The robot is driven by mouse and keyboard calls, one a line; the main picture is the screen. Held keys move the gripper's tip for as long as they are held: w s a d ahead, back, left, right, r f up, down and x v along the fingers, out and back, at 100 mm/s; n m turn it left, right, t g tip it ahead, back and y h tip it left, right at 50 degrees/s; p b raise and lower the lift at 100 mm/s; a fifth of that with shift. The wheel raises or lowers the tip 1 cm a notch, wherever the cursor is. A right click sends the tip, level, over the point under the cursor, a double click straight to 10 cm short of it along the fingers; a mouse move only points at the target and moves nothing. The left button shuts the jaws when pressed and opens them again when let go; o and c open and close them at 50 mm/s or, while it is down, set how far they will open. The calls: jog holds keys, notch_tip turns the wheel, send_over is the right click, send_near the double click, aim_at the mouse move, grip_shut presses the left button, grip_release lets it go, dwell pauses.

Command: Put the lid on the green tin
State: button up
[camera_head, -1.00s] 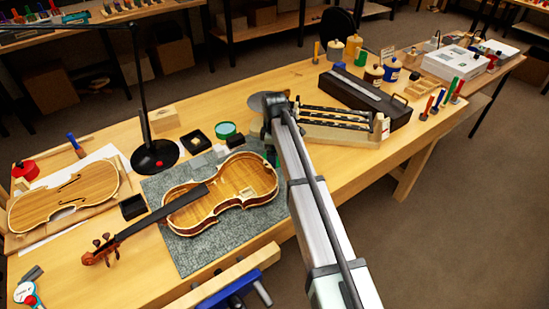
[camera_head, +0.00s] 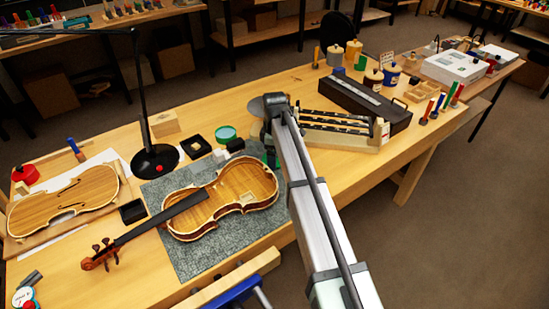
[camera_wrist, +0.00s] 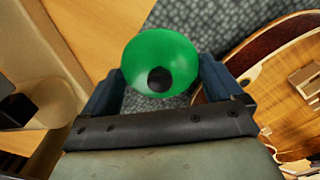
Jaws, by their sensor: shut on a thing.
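The lid (camera_wrist: 158,62) is a bright green disc with a dark round knob in the wrist view. My gripper (camera_wrist: 160,85) is shut on it, with one blue finger at each side. In the head view a sliver of green (camera_head: 271,159) shows below my wrist; my arm hides most of the lid and the gripper. The green tin (camera_head: 225,133) stands on the bench to the left of my gripper, seen as a green rim around a paler inside. It is apart from the held lid. The tin is not clearly visible in the wrist view.
A violin (camera_head: 240,185) lies on a grey mat (camera_head: 200,250) in front of my gripper. A black tray (camera_head: 195,146), a small dark block (camera_head: 235,146) and a lamp base (camera_head: 155,160) are near the tin. A long dark case (camera_head: 375,105) lies to the right.

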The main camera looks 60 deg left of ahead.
notch_tip(320, 180, up, 7)
jog(key=s+a, duration=0.3)
jog(key=a, duration=0.8)
jog(key=s+a, duration=0.4)
jog(key=a, duration=0.8)
jog(key=shift+s+r, duration=0.2)
jog(key=shift+r, duration=0.25)
jog(key=shift+f, duration=3.1)
jog(key=shift+f, duration=0.2)
